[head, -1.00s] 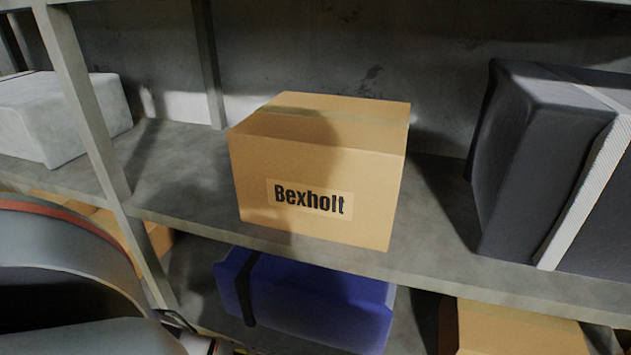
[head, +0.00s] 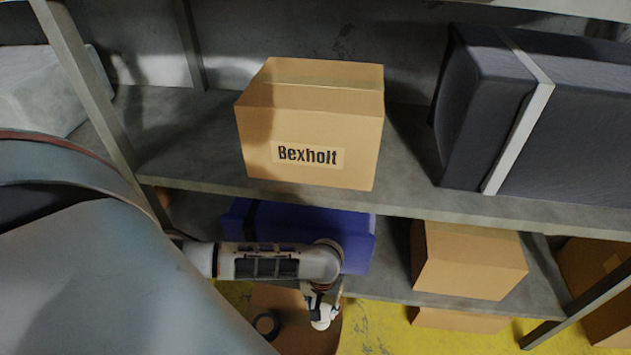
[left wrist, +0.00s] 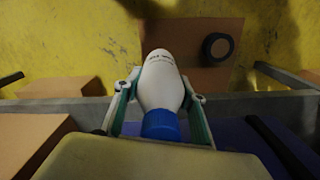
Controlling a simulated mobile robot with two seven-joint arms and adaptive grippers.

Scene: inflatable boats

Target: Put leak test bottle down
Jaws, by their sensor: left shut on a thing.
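The leak test bottle is white with a blue cap; it shows large in the left wrist view (left wrist: 161,90) and small at the bottom of the head view (head: 321,315). My left gripper (left wrist: 160,92) is shut on the bottle, with one finger on each side of it. In the head view my left gripper (head: 325,300) is in front of the lower shelf, above the yellow floor. The bottle's far end points toward a brown board (left wrist: 193,65) on the floor. I cannot tell the height of the bottle above it. My right gripper is not in view.
A black roll (left wrist: 217,46) lies on the brown board. A Bexholt carton (head: 310,135) and a dark strapped bundle (head: 560,130) stand on the upper shelf. A blue bundle (head: 357,235) and a carton (head: 467,262) are on the lower shelf. Yellow floor (head: 385,325) shows in front.

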